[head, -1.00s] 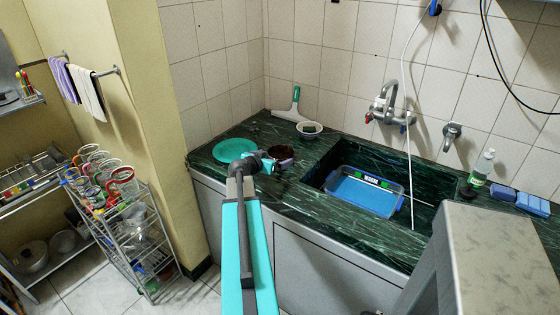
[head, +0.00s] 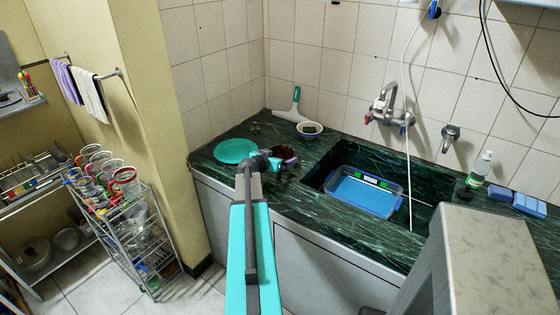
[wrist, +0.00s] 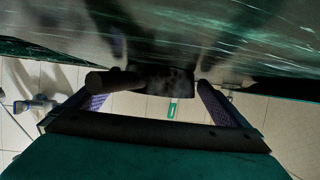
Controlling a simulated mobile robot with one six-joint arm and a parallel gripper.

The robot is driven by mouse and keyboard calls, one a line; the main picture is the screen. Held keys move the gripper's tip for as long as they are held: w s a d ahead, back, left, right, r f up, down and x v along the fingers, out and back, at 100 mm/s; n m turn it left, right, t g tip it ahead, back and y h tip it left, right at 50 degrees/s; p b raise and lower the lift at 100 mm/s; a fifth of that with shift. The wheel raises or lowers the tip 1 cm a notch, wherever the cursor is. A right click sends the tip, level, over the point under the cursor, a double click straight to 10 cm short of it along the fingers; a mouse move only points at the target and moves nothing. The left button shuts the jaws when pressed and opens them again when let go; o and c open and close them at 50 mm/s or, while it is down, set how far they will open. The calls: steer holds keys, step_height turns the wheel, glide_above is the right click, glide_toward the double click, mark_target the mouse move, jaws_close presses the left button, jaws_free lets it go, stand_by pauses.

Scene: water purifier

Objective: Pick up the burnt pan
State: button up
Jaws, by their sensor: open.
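The burnt pan (head: 287,153) is small and dark brown, on the green marble counter just left of the sink. My gripper (head: 274,163) is at its near-left side in the head view and partly covers it. In the wrist view the pan (wrist: 170,82) is a dark shape ahead of and between the fingertips. A dark round bar, which looks like its handle (wrist: 112,80), points left and overlaps the left finger. My gripper (wrist: 155,95) is open there. I cannot tell whether a finger touches the pan.
A turquoise plate (head: 235,151) lies just left of the gripper. The sink at right holds a blue tub (head: 363,191). A wire rack (head: 135,230) with cups stands left.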

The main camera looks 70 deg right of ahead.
stand_by(0.4)
steer(key=c, duration=1.1)
steer(key=shift+r, duration=0.15)
steer(key=shift+r+b, duration=0.55)
steer(key=shift+r, duration=0.6)
steer(key=s+a+b, duration=0.1)
steer(key=a, duration=0.2)
steer(key=s+a+r+b, duration=0.1)
steer(key=a, duration=0.2)
steer(key=s+a+r+b, duration=0.1)
steer(key=a, duration=0.3)
steer(key=shift+s, duration=0.3)
steer(key=shift+a+r, duration=0.15)
steer(key=a+p, duration=0.1)
steer(key=p, duration=0.2)
steer(key=s+a+p, duration=0.1)
steer(key=p, duration=0.3)
steer(key=shift+a+r, duration=0.2)
steer(key=shift+a+p, duration=0.1)
steer(key=shift+p, duration=0.95)
steer(key=p, duration=0.3)
steer(key=a+p, duration=0.1)
steer(key=p, duration=0.2)
steer(key=shift+s+a+r+p, duration=0.1)
steer(key=shift+s+a+p, duration=0.1)
steer(key=shift+s+p, duration=0.1)
